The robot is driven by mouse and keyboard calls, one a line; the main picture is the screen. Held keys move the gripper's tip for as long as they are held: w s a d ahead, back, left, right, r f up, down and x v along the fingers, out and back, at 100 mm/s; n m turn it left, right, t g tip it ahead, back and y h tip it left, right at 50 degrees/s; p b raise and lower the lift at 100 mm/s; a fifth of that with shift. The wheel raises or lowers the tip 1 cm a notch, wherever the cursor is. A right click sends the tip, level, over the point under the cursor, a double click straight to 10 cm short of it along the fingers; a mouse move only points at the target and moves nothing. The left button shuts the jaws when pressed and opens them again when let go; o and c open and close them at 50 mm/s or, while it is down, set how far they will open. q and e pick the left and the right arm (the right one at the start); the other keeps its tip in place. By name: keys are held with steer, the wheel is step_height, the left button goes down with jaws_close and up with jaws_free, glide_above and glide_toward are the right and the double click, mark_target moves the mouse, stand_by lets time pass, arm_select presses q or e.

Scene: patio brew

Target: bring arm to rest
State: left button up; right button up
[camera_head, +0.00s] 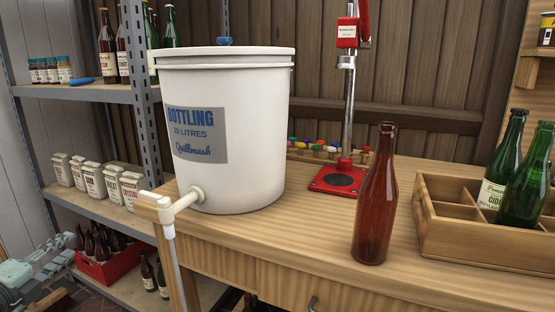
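A pale grey-green jointed part at the lower left edge appears to be my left gripper (52,252), low beside the metal shelf and well away from the bench. Its fingers are too small and unclear to show whether it is open or shut, and I see nothing clearly held in it. My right gripper is not in view.
The wooden bench (300,240) holds a white bottling bucket (250,130) with a spigot, a red bottle capper (335,180), an upright brown bottle (375,205) and a wooden crate (480,245) with green bottles. A metal shelf (95,94) stands left.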

arm_select(q)
steer(key=s+d+f+n+g+y, duration=0.15)
steer(key=s+f+n, duration=0.25)
steer(key=f, duration=0.4)
steer(key=s+d+f+n+g+y, duration=0.1)
steer(key=s+f+n+g, duration=0.25)
steer(key=f, duration=0.45)
steer(key=s+d+f+n+g+y, duration=0.1)
steer(key=s+f+n+y, duration=0.1)
steer(key=s+f+n, duration=0.45)
steer(key=s+d+f+n+g+h, duration=0.1)
steer(key=s+d+f+n+g, duration=0.1)
steer(key=s+d+f+g, duration=0.2)
steer(key=s+d+f+n+g+h, duration=0.2)
steer(key=s+d+f+n+g, duration=0.1)
steer(key=s+d+f, duration=0.6)
steer(key=d+f, duration=0.4)
steer(key=d, duration=0.2)
steer(key=shift+s+d+g, duration=0.2)
steer(key=shift+d+g, duration=0.05)
steer(key=shift+g, duration=0.15)
